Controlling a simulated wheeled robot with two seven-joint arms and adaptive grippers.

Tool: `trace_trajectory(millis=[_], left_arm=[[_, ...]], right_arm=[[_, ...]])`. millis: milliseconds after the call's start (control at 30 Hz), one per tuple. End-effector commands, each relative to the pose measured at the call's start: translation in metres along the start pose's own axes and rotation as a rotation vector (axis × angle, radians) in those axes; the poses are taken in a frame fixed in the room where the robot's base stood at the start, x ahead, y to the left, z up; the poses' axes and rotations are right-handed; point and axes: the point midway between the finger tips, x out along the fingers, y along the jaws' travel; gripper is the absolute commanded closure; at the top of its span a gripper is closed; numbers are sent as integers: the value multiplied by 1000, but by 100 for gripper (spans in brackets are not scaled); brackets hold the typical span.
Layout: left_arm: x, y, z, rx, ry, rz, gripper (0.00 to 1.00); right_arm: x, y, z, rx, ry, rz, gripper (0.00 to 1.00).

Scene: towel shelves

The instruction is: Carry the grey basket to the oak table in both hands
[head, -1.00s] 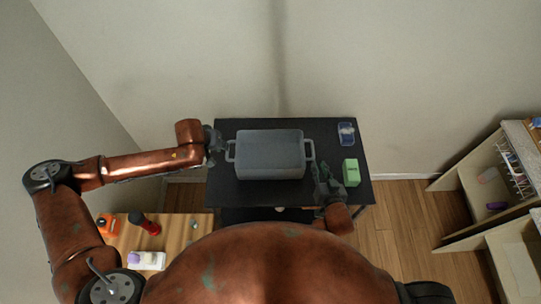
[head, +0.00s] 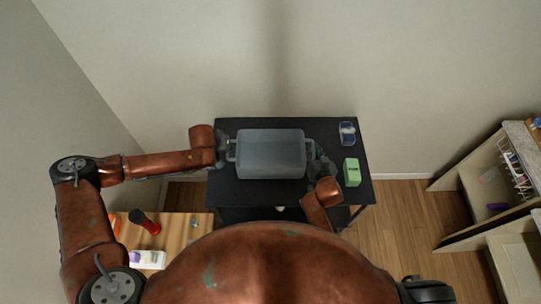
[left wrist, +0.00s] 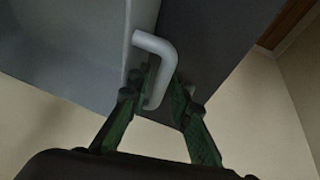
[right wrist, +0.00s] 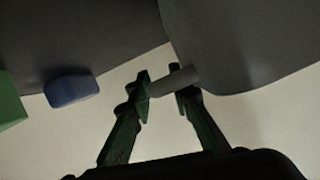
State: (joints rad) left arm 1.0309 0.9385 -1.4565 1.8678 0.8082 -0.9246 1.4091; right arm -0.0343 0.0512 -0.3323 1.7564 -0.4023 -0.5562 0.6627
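The grey basket (head: 270,154) stands on a black table (head: 225,192), with a handle at each end. My left gripper (head: 226,146) is at the basket's left handle. In the left wrist view its fingers (left wrist: 163,82) stand apart on either side of the pale handle (left wrist: 157,44). My right gripper (head: 314,160) is at the right handle. In the right wrist view its fingers (right wrist: 163,85) stand apart with the handle (right wrist: 174,81) between them. A wooden-topped table (head: 180,236) shows at the lower left, partly hidden by my body.
A green box (head: 351,172) and a blue item (head: 347,133) stand on the black table's right side. A red and black item (head: 146,223) and a white-and-purple item (head: 148,259) sit on the wooden top. Shelves (head: 470,190) stand at the right, with open floor between.

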Motion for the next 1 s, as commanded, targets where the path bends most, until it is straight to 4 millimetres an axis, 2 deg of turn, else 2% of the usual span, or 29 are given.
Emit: trace_trajectory(millis=[233, 533, 1000], left_arm=[[0, 0, 0, 0, 0, 0, 81], [0, 0, 0, 0, 0, 0, 100], [0, 0, -1, 0, 1, 0, 100]], right_arm=[[0, 0, 0, 0, 0, 0, 81], [0, 0, 0, 0, 0, 0, 100], [0, 0, 0, 0, 1, 0, 100]])
